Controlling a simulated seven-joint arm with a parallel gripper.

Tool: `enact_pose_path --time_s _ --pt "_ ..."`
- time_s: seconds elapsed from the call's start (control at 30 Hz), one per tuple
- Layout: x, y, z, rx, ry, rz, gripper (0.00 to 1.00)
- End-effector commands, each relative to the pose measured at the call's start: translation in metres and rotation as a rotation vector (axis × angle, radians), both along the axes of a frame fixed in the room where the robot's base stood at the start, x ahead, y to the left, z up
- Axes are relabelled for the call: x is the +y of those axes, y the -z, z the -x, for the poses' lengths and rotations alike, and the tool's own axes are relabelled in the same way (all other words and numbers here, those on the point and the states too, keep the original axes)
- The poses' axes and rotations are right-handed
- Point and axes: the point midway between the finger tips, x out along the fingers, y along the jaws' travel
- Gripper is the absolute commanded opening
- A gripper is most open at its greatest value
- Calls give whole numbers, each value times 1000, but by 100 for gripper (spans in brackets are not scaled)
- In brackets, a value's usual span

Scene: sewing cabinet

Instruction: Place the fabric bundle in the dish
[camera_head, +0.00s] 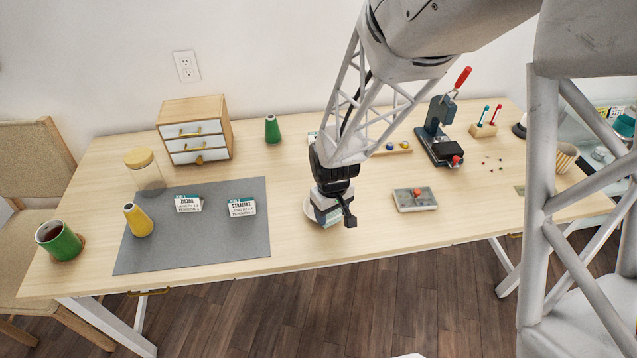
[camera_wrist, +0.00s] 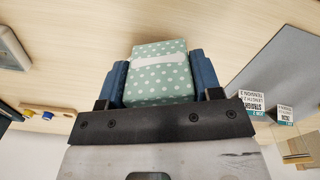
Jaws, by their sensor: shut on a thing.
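The fabric bundle (camera_wrist: 158,75) is mint green with white dots and a pale band. My gripper (camera_wrist: 160,82) is shut on it, with one blue finger pad at each side. In the head view my gripper (camera_head: 334,200) points down near the table's front middle, and the bundle (camera_head: 326,216) shows partly below it.
A grey mat (camera_head: 225,258) with two label cards (camera_head: 188,203) (camera_head: 242,207) and a yellow cone (camera_head: 138,220) lies to the left. A compartment tray (camera_head: 415,208) is close on the right. A press (camera_head: 440,140) stands behind it. Bare tabletop separates mat and tray.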

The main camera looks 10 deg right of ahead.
Motion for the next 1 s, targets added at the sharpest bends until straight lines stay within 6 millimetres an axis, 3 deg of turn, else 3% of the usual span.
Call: enact_pose_path --time_s 0.3,0.5,1.0 --pt "5 4 -46 0 0 0 33" --pt "7 6 -67 0 0 0 33" --pt "8 8 -72 0 0 0 33"
